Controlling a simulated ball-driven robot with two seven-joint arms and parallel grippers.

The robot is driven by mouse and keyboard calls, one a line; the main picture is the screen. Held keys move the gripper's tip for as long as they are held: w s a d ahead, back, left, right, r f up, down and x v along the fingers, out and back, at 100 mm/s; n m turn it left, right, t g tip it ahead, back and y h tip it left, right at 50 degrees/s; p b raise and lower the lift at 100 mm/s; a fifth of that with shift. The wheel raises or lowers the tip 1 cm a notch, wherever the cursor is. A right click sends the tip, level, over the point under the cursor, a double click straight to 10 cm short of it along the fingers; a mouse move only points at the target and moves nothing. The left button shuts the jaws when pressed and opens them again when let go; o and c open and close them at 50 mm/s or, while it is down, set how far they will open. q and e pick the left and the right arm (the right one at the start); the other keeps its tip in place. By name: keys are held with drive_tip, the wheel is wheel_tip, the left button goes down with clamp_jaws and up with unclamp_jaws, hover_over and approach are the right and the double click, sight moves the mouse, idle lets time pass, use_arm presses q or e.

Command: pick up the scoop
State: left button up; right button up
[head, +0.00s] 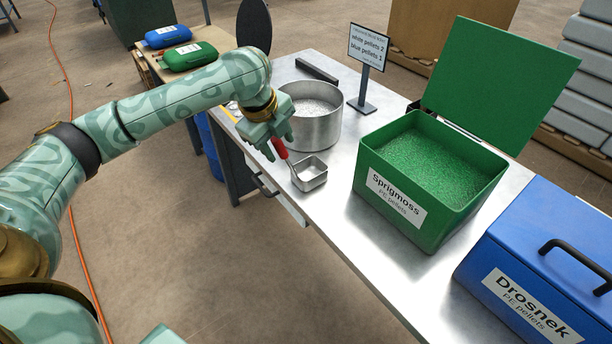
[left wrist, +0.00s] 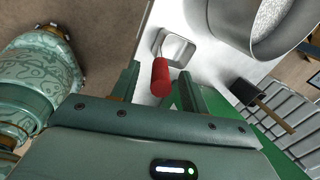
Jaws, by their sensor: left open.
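The scoop (head: 311,176) is a small square metal pan with a red handle, resting on the metal table near its left edge. Its handle points up and back toward my left gripper (head: 272,151). My left gripper is open just above the handle's end. In the left wrist view the red handle (left wrist: 161,79) shows between the two spread fingers, with the pan (left wrist: 177,48) beyond it. I cannot tell whether a finger touches the handle. My right gripper is not in view.
A metal pot (head: 317,128) with pale pellets stands just behind the scoop. A small sign (head: 367,50) stands beyond it. An open green bin (head: 395,208) of green pellets is to the right, and a closed blue bin (head: 470,270) is nearer.

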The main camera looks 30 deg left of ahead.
use_arm(q)
drive_tip(key=shift+x, duration=0.95)
drive_tip(key=shift+r, duration=0.2)
drive_tip(key=shift+s, duration=0.1)
clamp_jaws()
